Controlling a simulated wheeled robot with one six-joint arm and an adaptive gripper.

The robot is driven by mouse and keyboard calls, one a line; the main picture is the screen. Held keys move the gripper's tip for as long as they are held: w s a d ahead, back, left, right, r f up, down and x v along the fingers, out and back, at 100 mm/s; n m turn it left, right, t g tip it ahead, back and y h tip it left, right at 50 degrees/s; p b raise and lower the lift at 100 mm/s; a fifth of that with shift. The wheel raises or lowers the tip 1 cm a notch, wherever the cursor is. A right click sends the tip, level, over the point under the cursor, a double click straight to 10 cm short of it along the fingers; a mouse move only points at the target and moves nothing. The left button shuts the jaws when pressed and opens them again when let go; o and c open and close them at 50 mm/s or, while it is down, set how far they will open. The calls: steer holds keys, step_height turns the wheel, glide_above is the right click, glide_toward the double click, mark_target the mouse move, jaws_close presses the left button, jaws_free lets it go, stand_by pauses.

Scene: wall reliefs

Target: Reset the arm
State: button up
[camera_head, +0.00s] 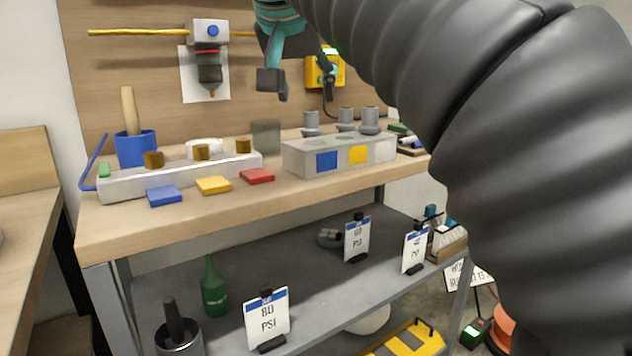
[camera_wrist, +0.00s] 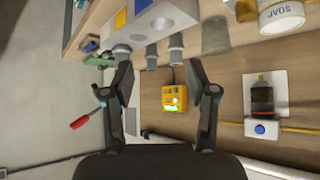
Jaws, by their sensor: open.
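My gripper (camera_head: 272,83) hangs from my dark ribbed arm in the upper middle of the head view, above the workbench and in front of its wooden back panel. In the wrist view my gripper (camera_wrist: 163,92) has its two dark fingers spread wide apart with nothing between them but the background. Behind the gap is a yellow box (camera_wrist: 181,98) with a green light on the panel; it also shows in the head view (camera_head: 338,72). The wrist view is turned roughly upside down.
The bench (camera_head: 190,216) holds a grey block (camera_head: 298,160), grey cylinders (camera_head: 370,118), a blue cup (camera_head: 137,150) and coloured tiles (camera_head: 213,185). A filter unit (camera_head: 209,66) hangs on the panel. The shelf below holds a green bottle (camera_head: 214,290) and PSI signs (camera_head: 267,318).

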steer(key=s+d+f+g, duration=0.1)
steer(key=s+d+f, duration=0.4)
steer(key=f, duration=0.7)
steer(key=s+d+f+n+g+y+p, duration=0.1)
steer(key=s+d+f, duration=0.5)
steer(key=f, duration=0.6)
steer(key=s+d+f+n+g, duration=0.1)
steer(key=s+d+f, duration=0.5)
steer(key=f, duration=0.6)
steer(key=shift+s+f+y+p, duration=0.35)
steer(key=shift+s+y, duration=0.05)
steer(key=shift+s, duration=0.75)
